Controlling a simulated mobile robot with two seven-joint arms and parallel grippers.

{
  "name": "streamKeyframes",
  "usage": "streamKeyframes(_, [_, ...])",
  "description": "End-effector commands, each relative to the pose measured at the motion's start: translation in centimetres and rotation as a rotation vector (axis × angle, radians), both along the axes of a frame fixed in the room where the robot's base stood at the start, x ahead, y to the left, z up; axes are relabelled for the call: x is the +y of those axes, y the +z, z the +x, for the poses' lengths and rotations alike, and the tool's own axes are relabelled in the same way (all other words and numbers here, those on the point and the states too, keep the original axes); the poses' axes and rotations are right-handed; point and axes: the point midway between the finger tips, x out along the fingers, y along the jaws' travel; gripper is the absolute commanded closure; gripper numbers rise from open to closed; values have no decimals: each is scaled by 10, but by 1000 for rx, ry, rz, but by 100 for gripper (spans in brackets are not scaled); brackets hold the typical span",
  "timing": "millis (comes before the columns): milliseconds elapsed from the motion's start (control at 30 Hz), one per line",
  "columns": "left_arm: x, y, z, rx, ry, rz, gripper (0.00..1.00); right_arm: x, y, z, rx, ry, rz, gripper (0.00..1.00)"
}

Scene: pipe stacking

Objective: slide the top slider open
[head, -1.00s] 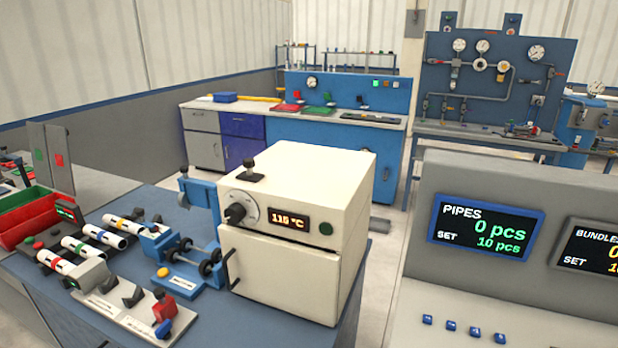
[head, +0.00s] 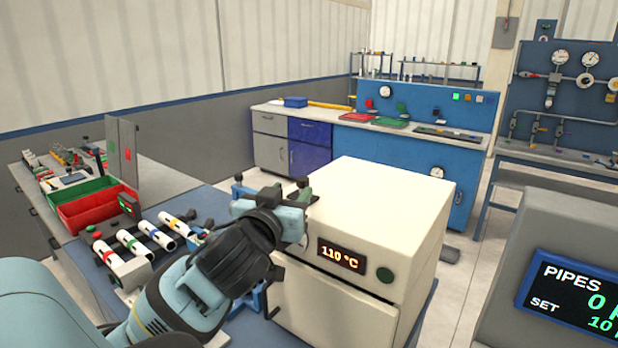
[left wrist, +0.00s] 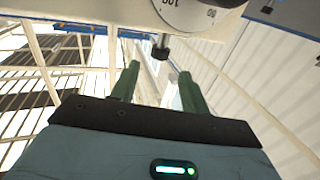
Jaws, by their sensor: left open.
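The top slider (head: 302,183) is a small black knob on a dark base at the left front edge of the cream oven's (head: 385,195) top. My left gripper (head: 289,194) is right beside it in the head view and partly covers it and the front dial. In the left wrist view, which looks upside down, the slider's dark knob (left wrist: 161,48) shows just beyond the two green fingertips (left wrist: 158,78), lined up between them. The jaws are open with nothing held. Touching cannot be made out. My right gripper is not in view.
Striped white pipes (head: 131,242) lie left of my arm, by red (head: 95,212) and green (head: 85,187) bins. A counter console (head: 575,300) stands at the right. A blue workbench (head: 400,150) is behind the oven. Space above the oven is clear.

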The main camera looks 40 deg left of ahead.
Motion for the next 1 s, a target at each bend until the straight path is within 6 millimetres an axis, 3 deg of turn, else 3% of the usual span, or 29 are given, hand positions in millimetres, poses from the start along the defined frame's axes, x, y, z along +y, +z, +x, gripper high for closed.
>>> streamKeyframes(333, [12, -4, 26, 7, 2, 2, 54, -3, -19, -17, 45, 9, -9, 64])
streamKeyframes(633, [28, 0, 61, 3, 0, 1, 54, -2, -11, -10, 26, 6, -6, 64])
streamKeyframes(1000, [32, -1, 71, 3, -2, 0, 54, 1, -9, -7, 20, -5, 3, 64])
